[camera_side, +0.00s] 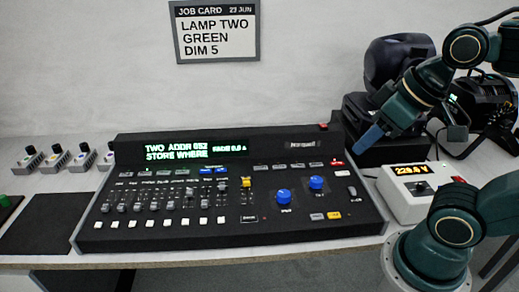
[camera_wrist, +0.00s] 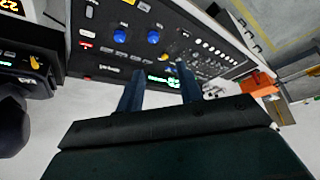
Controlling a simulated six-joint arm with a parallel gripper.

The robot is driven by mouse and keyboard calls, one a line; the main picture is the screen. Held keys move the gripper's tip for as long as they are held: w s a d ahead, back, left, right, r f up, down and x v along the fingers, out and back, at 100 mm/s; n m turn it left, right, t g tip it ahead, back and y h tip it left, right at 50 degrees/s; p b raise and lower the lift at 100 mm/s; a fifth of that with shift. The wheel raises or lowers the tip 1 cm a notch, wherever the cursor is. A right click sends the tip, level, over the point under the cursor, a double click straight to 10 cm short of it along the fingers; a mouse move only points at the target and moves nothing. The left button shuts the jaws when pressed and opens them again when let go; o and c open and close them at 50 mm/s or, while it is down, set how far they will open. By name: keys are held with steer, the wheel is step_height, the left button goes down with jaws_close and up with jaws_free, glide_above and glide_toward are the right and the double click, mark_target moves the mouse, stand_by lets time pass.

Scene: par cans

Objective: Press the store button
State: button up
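The black lighting console (camera_side: 120,236) lies on the bench. Its green display (camera_side: 195,151) reads "TWO ADDR 052", "STORE WHERE" and "FADE 0.0 A". Button labels are too small to read, so I cannot tell which one is store. A red-lit button (camera_side: 337,162) is at the upper right of the panel and also shows in the wrist view (camera_wrist: 86,46). My gripper (camera_side: 364,143) is above the console's back right corner, touching nothing. In the wrist view its two blue fingers (camera_wrist: 158,92) are apart and empty.
Two blue knobs (camera_side: 284,196) rise from the right of the panel. A white box reading 229.0 V (camera_side: 408,194) stands right of the console. Black lamps (camera_side: 395,60) stand behind. A job card (camera_side: 215,34) reads "LAMP TWO GREEN DIM 5". Small knobbed boxes (camera_side: 56,158) are at left.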

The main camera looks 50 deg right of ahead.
jaws_close()
stand_by(1.6)
